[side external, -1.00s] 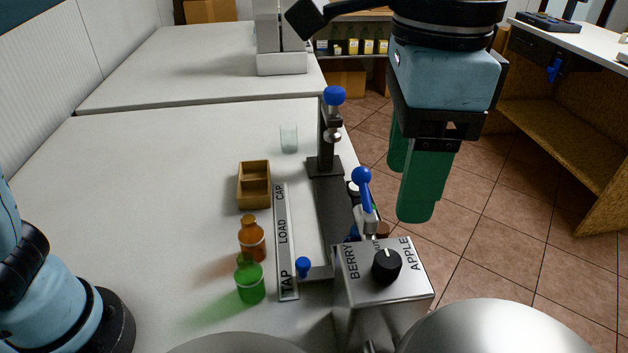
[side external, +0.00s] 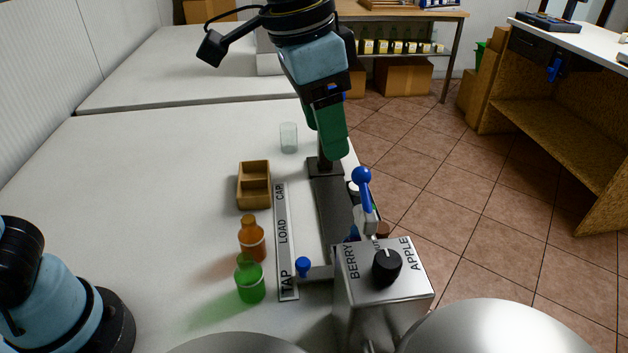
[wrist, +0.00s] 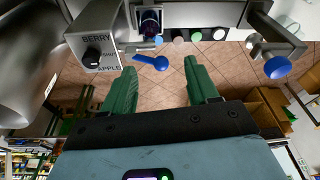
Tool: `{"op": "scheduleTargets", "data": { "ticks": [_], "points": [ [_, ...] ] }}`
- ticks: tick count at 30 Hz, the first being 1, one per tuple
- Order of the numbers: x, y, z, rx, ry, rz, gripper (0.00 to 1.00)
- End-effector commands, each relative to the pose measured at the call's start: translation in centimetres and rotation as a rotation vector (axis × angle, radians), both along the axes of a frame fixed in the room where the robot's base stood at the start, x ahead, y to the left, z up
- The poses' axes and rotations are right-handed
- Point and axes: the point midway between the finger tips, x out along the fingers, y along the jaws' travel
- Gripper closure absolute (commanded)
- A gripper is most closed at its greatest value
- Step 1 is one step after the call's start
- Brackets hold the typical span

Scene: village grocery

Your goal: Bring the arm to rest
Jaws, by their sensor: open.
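My gripper (side external: 328,138) has green fingers and hangs tilted above the far end of the dark track on the bench, in front of the capping post. In the wrist view my gripper (wrist: 160,80) shows its two green fingers spread apart with nothing between them. The fingers point toward the blue-handled lever (wrist: 150,62) and the dispenser box (wrist: 97,40). In the side view the fingers hide most of the capping post and its blue knob.
An orange bottle (side external: 251,240), a green bottle (side external: 249,280), a wooden tray (side external: 242,188) and a clear glass (side external: 288,138) stand on the white bench (side external: 150,220). The steel box with a black dial (side external: 387,266) stands at the bench's front right.

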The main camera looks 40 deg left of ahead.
Motion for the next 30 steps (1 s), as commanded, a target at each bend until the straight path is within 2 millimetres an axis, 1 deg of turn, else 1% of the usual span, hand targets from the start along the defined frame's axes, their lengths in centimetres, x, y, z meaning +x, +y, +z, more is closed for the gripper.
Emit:
{"op": "scheduleTargets", "data": {
  "ticks": [1, 3, 5, 6, 8, 9, 12, 15, 18, 21, 30],
  "points": [
    [0.1, 2.3, -0.9, -0.018, -0.028, 0.061, 0.41],
    [0.1, 5.1, -2.1, -0.042, -0.071, 0.138, 0.41],
    [-0.1, 7.3, -3.3, -0.060, -0.108, 0.203, 0.41],
    [-0.3, 8.8, -4.1, -0.072, -0.134, 0.247, 0.41],
    [-0.8, 11.0, -5.4, -0.087, -0.174, 0.311, 0.41],
    [-1.2, 12.4, -6.4, -0.096, -0.200, 0.353, 0.41],
    [-2.2, 15.4, -8.6, -0.116, -0.263, 0.450, 0.41],
    [-3.3, 17.6, -10.6, -0.128, -0.314, 0.526, 0.41],
    [-4.0, 18.9, -11.9, -0.135, -0.351, 0.575, 0.41],
    [-4.4, 19.6, -12.6, -0.139, -0.369, 0.600, 0.41],
    [-4.5, 19.7, -12.7, -0.140, -0.375, 0.606, 0.41]
  ]
}}
